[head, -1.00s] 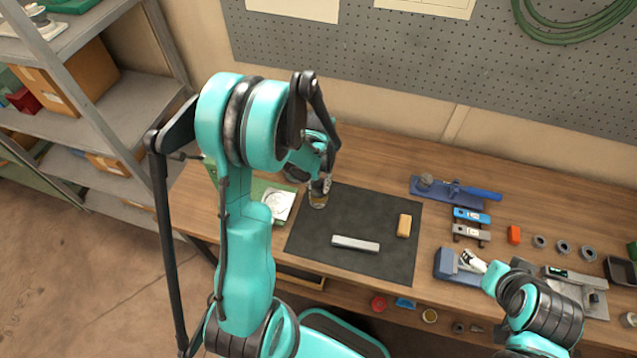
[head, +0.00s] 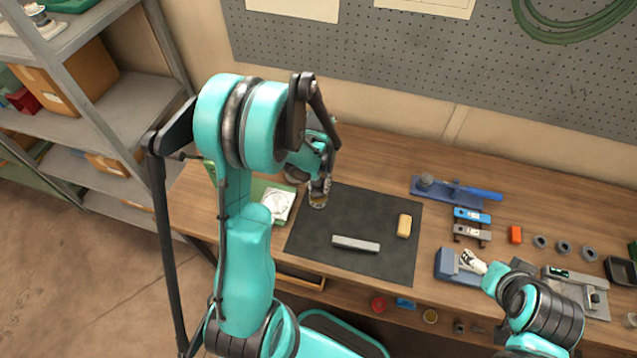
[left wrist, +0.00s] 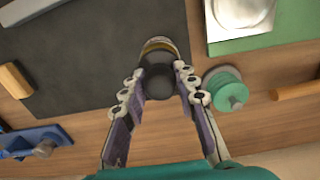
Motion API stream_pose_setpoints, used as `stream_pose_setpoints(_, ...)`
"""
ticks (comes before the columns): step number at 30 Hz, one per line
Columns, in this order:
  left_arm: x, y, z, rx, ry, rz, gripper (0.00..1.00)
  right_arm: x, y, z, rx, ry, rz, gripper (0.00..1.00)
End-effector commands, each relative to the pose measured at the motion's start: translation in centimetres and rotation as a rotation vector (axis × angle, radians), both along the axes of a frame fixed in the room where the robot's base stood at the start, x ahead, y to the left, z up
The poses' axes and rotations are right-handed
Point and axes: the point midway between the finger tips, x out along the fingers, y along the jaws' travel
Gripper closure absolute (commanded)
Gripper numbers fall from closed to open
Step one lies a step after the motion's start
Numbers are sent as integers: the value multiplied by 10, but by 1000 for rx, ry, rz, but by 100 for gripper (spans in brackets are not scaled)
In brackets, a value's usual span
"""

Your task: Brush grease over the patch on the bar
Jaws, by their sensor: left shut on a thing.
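The pale grey bar (head: 356,244) lies flat on the black mat (head: 345,212); its end shows at the top left of the left wrist view (left wrist: 28,10). I cannot make out a patch on it. My left gripper (left wrist: 160,90) points down at the mat's far left corner, shut on a dark, round-topped thing (left wrist: 158,78), perhaps the brush's handle. A small amber-rimmed jar (head: 318,201) is right below it; the rim shows in the left wrist view (left wrist: 160,44). Bristles and grease are hidden. My right gripper (head: 472,262) is beside a blue block, its jaws unclear.
A tan block (head: 404,226) lies on the mat right of the bar. A silver-white dish (head: 278,206) sits on a green mat left. A green knobbed thing (left wrist: 226,88) stands close beside the left gripper. Blue tools (head: 455,190) and several rings lie right. The mat's middle is clear.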

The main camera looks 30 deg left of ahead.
Motion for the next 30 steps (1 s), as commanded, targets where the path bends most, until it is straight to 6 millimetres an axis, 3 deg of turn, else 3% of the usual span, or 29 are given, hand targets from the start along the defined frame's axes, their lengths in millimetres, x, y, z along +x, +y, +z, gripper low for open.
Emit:
stream_pose_setpoints(7,-1,0,7,-1,2,0,94,0,0,5,0,0,0,20)
stream_pose_setpoints(30,0,0,70,0,1,0,94,0,0,47,0,0,0,20)
